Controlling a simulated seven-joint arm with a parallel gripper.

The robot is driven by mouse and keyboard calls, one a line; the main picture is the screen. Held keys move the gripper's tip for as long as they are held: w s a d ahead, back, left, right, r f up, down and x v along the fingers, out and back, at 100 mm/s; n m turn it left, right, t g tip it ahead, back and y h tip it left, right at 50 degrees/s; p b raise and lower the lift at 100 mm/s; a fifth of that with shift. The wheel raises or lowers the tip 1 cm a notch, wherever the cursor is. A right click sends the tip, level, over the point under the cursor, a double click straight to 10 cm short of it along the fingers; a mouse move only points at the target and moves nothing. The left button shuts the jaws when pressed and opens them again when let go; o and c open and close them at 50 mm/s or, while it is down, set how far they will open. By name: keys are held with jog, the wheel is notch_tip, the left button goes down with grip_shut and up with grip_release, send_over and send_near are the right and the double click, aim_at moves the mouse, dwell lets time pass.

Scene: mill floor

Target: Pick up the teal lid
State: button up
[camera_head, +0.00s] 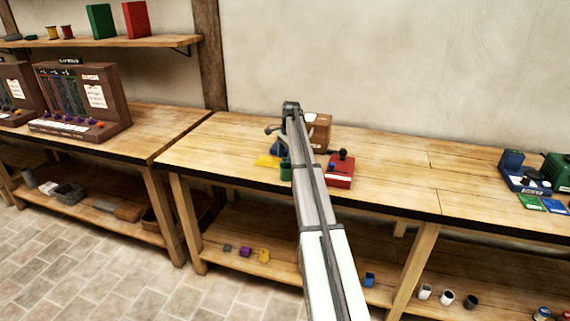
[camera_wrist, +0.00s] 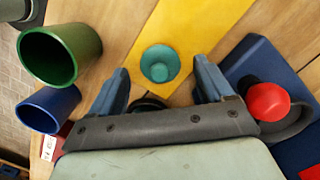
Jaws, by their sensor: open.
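The teal lid (camera_wrist: 160,63) is a small round disc with a raised knob, seen from above in the wrist view. It rests on a yellow strip (camera_wrist: 190,25), which also shows on the bench in the head view (camera_head: 266,161). My gripper (camera_wrist: 163,76) is open and empty, with one blue finger on each side of the lid in the picture. The fingers appear apart from the lid; their height above it is hard to tell. In the head view I cannot make out the lid near my arm.
In the wrist view, a green cup (camera_wrist: 62,52) and a blue cup (camera_wrist: 48,108) stand at left. A red knob (camera_wrist: 267,101) and a dark blue block (camera_wrist: 262,62) are close on the right.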

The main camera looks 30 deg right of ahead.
jog(key=shift+a+f, duration=0.1)
jog(key=shift+f, duration=0.3)
jog(key=shift+c, duration=0.3)
jog(key=c, duration=1.1)
